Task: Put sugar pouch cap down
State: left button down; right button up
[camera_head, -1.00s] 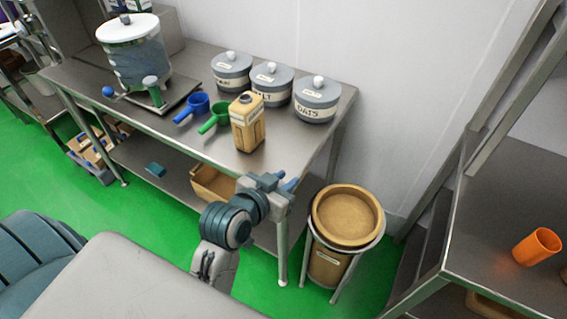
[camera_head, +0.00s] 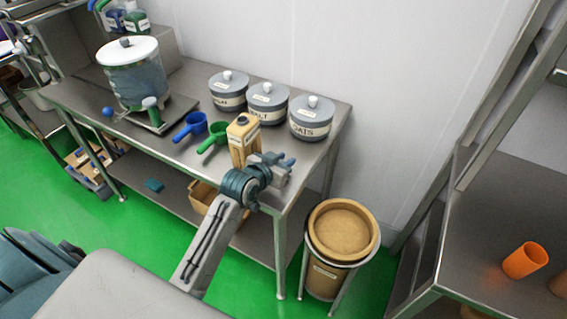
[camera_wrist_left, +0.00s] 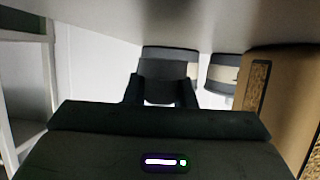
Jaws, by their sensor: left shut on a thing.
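The tan sugar pouch (camera_head: 240,142) stands upright near the front right of the steel table, with its neck at the top. My left gripper (camera_head: 284,162) is just right of it, low over the table's right front corner. In the left wrist view the fingers (camera_wrist_left: 161,92) show dark, and the pouch's tan side (camera_wrist_left: 290,85) fills the right edge, close to the gripper. My right gripper is out of view.
Three lidded grey jars (camera_head: 268,103) stand along the back of the table (camera_head: 185,152). A blue scoop (camera_head: 193,126) and a green scoop (camera_head: 214,138) lie left of the pouch. A tan bin (camera_head: 343,230) in a stand is off the table's right end.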

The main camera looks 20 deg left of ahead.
pick_arm(q)
jog(key=shift+f, duration=0.85)
jog(key=shift+f, duration=0.15)
jog(key=c, duration=1.2)
grip_release()
jog(key=b+v, duration=0.1)
jog(key=v, duration=1.1)
jog(key=shift+s, duration=0.1)
